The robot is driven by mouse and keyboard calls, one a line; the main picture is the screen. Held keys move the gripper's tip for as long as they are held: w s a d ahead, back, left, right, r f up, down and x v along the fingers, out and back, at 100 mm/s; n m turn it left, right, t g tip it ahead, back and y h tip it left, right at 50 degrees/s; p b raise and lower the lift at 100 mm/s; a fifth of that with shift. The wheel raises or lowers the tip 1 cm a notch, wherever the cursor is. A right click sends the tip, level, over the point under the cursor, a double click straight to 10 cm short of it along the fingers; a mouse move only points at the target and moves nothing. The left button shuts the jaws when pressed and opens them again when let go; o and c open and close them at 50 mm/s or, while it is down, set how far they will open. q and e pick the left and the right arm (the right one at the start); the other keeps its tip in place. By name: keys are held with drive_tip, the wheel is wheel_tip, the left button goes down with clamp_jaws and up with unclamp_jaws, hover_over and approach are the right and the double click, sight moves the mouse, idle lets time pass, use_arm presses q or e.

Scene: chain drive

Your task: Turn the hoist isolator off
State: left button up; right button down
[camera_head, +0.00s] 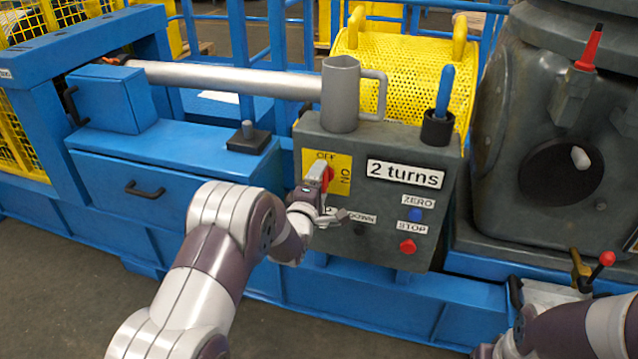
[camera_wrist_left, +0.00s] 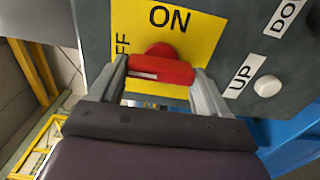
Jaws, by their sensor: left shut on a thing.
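The hoist isolator is a red handle (camera_head: 328,178) on a yellow plate (camera_head: 342,172) at the left of the grey control box. OFF is printed at the plate's top and ON at its right. My left gripper (camera_head: 318,178) is at the handle and partly hides it. In the left wrist view the fingers (camera_wrist_left: 162,82) are shut on the red handle (camera_wrist_left: 165,70), one at each end. There, ON is above the handle and OFF is to its left. The white mark lies on the handle's OFF-side half. My right gripper is not in view; only part of my right arm shows.
The control box (camera_head: 430,230) carries a "2 turns" label (camera_head: 405,174), a blue ZERO button (camera_head: 415,214) and a red STOP button (camera_head: 407,246). A grey mug-shaped holder (camera_head: 340,100) and a blue-handled lever (camera_head: 444,95) stand on top. A white button (camera_wrist_left: 267,86) is beside UP.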

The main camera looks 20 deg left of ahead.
use_arm(q)
drive_tip(key=shift+w+r, duration=0.1)
drive_tip(key=shift+r, duration=0.2)
drive_tip(key=o, duration=1)
drive_tip(key=s, duration=0.4)
drive_tip(key=s+p, duration=0.1)
drive_tip(key=s, duration=0.3)
drive_tip(key=s+p, duration=0.1)
drive_tip(key=s, duration=0.3)
drive_tip(key=shift+s+a+f, duration=0.25)
drive_tip(key=shift+s, duration=0.05)
